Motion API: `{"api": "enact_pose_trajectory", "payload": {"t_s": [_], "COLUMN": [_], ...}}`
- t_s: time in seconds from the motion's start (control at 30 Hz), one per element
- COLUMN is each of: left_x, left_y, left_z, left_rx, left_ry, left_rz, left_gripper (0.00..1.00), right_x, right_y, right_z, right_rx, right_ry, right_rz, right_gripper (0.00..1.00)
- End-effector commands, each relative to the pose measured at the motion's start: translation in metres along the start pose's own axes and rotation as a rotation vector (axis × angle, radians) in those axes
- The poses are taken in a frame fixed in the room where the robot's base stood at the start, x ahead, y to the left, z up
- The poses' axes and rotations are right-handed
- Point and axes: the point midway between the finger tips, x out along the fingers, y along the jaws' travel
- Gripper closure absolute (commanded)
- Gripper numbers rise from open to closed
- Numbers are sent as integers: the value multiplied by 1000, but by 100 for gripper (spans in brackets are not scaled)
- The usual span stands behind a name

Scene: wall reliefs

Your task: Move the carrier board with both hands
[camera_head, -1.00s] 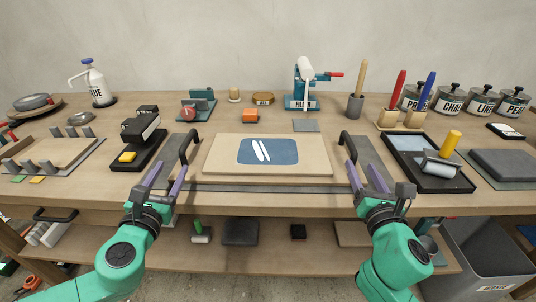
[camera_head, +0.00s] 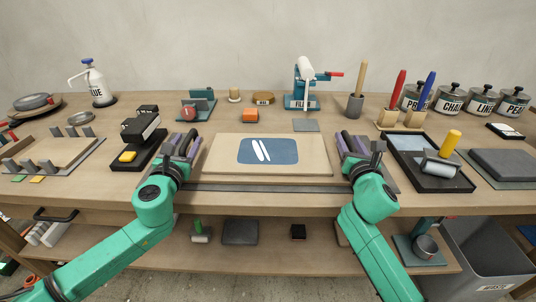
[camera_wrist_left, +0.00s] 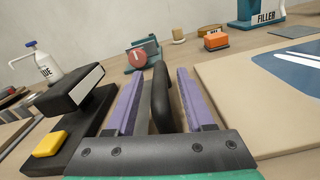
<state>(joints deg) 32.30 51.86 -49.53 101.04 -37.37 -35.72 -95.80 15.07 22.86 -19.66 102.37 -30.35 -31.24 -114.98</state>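The carrier board (camera_head: 265,188) lies flat on the bench, its dark grey front strip showing below a pale wooden panel (camera_head: 310,168). The panel bears a blue plate (camera_head: 282,151) with white marks. My left gripper (camera_head: 183,145) is at the board's left end. In the left wrist view its two purple fingers (camera_wrist_left: 160,100) stand apart on either side of the black left handle (camera_wrist_left: 158,78), with gaps visible. My right gripper (camera_head: 355,146) is at the right end, its fingers apart around the right handle, which is largely hidden.
A black tray (camera_head: 432,172) with a roller lies close on the right.

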Motion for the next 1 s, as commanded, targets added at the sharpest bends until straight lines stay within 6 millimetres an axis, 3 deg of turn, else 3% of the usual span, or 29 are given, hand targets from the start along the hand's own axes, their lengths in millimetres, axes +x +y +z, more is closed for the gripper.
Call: {"api": "enact_pose_trajectory", "payload": {"t_s": [0.03, 0.1, 0.13, 1.0], "left_x": [0, 0, 0, 0], "left_y": [0, 0, 0, 0], "left_z": [0, 0, 0, 0], "left_rx": [0, 0, 0, 1], "left_ry": [0, 0, 0, 0], "left_rz": [0, 1, 1, 1], "left_gripper": [70, 97, 100, 100], "right_x": [0, 0, 0, 0], "right_y": [0, 0, 0, -1], "right_z": [0, 0, 0, 0], "right_rx": [0, 0, 0, 1], "right_ry": [0, 0, 0, 1], "right_rz": [0, 0, 0, -2], "right_gripper": [70, 96, 100, 100]}}
